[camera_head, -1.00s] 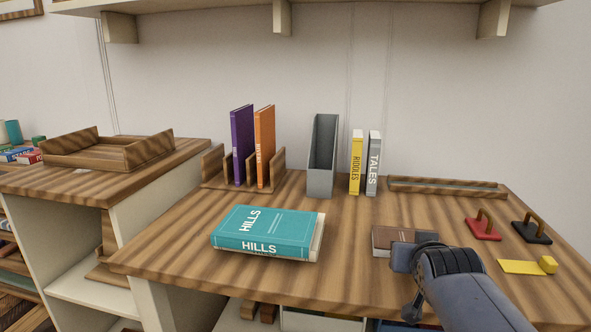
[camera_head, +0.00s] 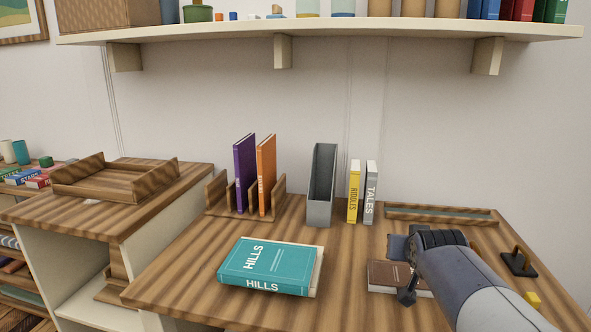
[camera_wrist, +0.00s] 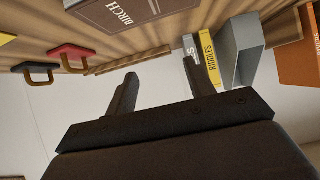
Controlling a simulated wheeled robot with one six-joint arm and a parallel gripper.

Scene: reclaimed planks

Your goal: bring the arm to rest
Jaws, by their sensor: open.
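My arm reaches in from the lower right in the head view, and my gripper (camera_head: 400,262) is above the right part of the desk, beside and partly over a brown book (camera_head: 385,276). In the wrist view my gripper (camera_wrist: 158,88) shows two dark fingers spread apart with nothing between them. The brown book, marked BIRCH (camera_wrist: 122,12), lies at the top of that view, apart from the fingers.
A teal HILLS book (camera_head: 268,265) lies on the desk (camera_head: 190,285). Purple (camera_head: 244,172) and orange (camera_head: 266,175) books stand in a wooden rack. A grey holder (camera_head: 321,185), yellow book (camera_head: 354,190) and grey book (camera_head: 370,192) stand behind. A shelf (camera_head: 330,29) hangs above.

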